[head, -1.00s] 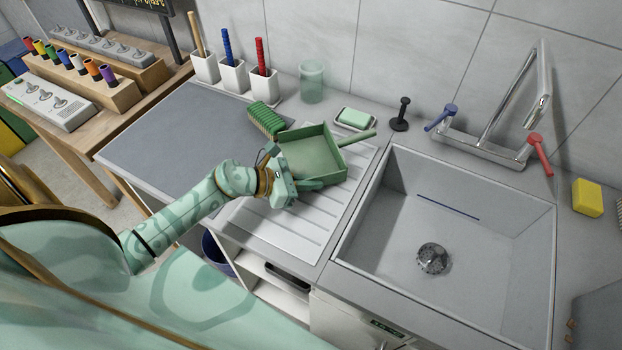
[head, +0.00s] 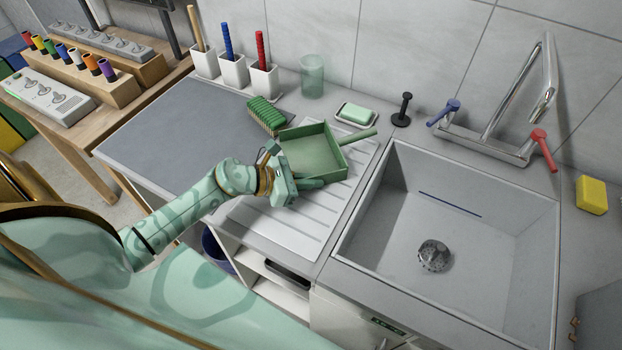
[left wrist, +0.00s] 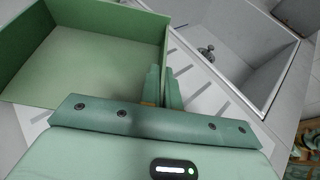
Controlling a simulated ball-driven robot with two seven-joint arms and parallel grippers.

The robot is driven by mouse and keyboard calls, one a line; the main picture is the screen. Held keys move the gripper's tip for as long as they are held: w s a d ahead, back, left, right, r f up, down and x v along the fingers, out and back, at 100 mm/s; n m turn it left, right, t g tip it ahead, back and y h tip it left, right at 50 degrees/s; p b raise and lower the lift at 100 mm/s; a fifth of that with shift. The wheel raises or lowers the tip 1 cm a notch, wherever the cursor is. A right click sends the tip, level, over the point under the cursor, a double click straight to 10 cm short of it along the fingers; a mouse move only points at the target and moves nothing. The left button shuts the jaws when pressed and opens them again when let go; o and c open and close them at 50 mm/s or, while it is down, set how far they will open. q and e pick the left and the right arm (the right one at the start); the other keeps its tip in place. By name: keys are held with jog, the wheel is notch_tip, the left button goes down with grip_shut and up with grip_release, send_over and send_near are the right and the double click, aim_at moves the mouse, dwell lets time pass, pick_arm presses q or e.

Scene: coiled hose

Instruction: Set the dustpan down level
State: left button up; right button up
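The green dustpan (head: 312,152) is over the ribbed drainboard left of the sink, open side up, its handle pointing to the upper right. It looks about level; I cannot tell whether its whole underside touches the drainboard. My left gripper (head: 312,183) is at its near side. In the left wrist view the dustpan (left wrist: 85,60) fills the upper left, and the fingers of my left gripper (left wrist: 162,88) stand close together on either side of its wall, apparently shut on it. The fingers hide part of that wall. My right gripper is in neither view.
The sink (head: 450,230) opens right of the drainboard (head: 285,228). A green brush (head: 266,115) stands close behind the dustpan's left side. A soap dish with green soap (head: 356,114), a glass (head: 312,75) and a black stopper (head: 402,110) stand behind. The grey mat (head: 180,140) is clear.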

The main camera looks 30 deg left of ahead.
pick_arm(q)
jog(key=o, duration=0.5)
jog(key=v, duration=1.6)
jog(key=shift+s, duration=0.1)
jog(key=shift+a, duration=0.1)
